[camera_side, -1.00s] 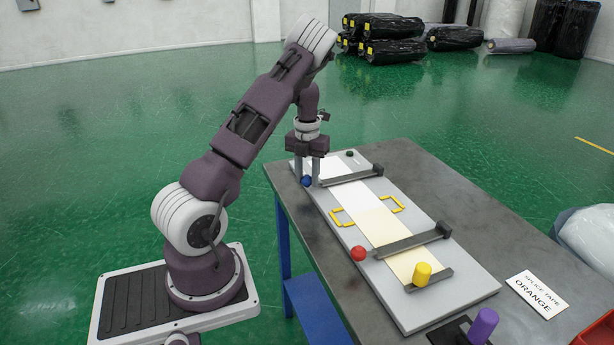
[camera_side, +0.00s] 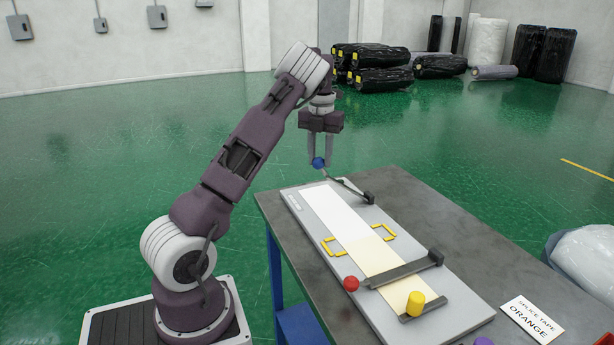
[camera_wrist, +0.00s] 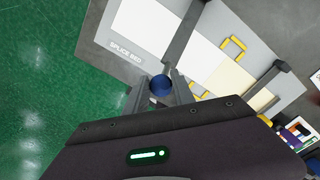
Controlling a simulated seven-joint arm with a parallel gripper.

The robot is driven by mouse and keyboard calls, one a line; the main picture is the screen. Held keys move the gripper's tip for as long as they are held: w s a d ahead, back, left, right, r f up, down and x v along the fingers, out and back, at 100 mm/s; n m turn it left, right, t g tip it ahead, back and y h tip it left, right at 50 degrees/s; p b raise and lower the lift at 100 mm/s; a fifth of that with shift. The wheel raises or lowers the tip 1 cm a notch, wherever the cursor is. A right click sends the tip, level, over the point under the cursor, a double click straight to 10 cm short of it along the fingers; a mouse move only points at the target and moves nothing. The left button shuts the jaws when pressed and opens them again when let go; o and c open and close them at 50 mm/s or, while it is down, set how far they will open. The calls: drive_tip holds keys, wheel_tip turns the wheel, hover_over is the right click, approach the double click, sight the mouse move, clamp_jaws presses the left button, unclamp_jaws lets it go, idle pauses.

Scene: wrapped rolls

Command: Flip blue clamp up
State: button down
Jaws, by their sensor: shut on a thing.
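The blue clamp is a dark bar (camera_side: 346,188) with a blue ball (camera_side: 318,162) on its free end. Its hinge block (camera_side: 368,198) sits at the far right edge of the grey splice bed (camera_side: 455,285). The bar is tilted, with the ball end raised above the bed. My gripper (camera_side: 319,163) is shut on the blue ball, which also shows between the fingers in the wrist view (camera_wrist: 161,85). The white sheet (camera_side: 325,207) on the bed lies uncovered below the raised bar.
A second bar with a red ball (camera_side: 351,284) lies flat across the strip. A yellow cylinder (camera_side: 415,303) stands at the bed's near end. Yellow corner marks (camera_side: 382,232) frame the strip's middle. A splice tape sign (camera_side: 532,318) lies on the dark table (camera_side: 440,215).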

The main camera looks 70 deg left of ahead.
drive_tip(key=w+r, duration=0.3)
drive_tip(key=w, duration=0.3)
drive_tip(key=shift+w+d+r, duration=0.2)
drive_tip(key=shift+w+d, duration=0.2)
drive_tip(key=shift+d, duration=0.05)
drive_tip(key=c, duration=1.1)
unclamp_jaws()
drive_tip(key=shift+d, duration=0.1)
drive_tip(key=shift+a+r, duration=0.15)
drive_tip(key=shift+a, duration=0.1)
drive_tip(key=shift+s, duration=0.1)
